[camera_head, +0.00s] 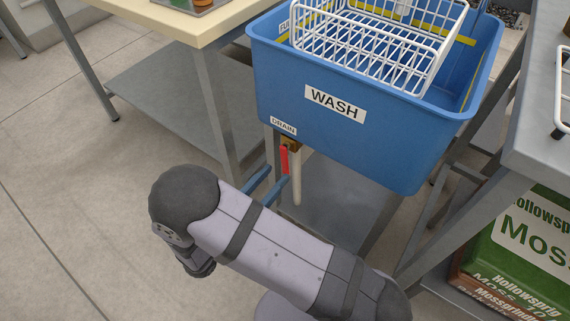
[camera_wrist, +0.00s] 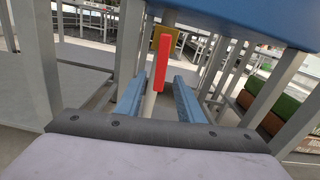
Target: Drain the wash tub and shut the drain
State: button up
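The blue wash tub (camera_head: 290,80) carries a WASH label and a small DRAIN label. Its underside (camera_wrist: 240,18) shows at the top of the wrist view. The drain valve has a red handle (camera_head: 284,160) that hangs down under the DRAIN label, beside a pale drain pipe (camera_head: 296,178). In the wrist view the red handle (camera_wrist: 160,62) points down along the pipe (camera_wrist: 149,104) below a brass body (camera_wrist: 155,38). My gripper (camera_head: 272,182) is open. In the wrist view its blue fingers (camera_wrist: 157,92) stand apart, either side of the pipe and handle's lower end; contact is not visible.
A white wire basket (camera_head: 385,50) sits in the tub's top. A cream-topped table (camera_head: 190,22) stands left and a grey bench (camera_head: 540,130) right. Green moss bags (camera_head: 530,250) lie under the right bench. The floor (camera_head: 70,190) at left is clear.

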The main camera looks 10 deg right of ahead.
aim_at(284, 166)
jog(key=shift+b+x, duration=0.65)
jog(key=shift+x, duration=2.3)
grip_shut()
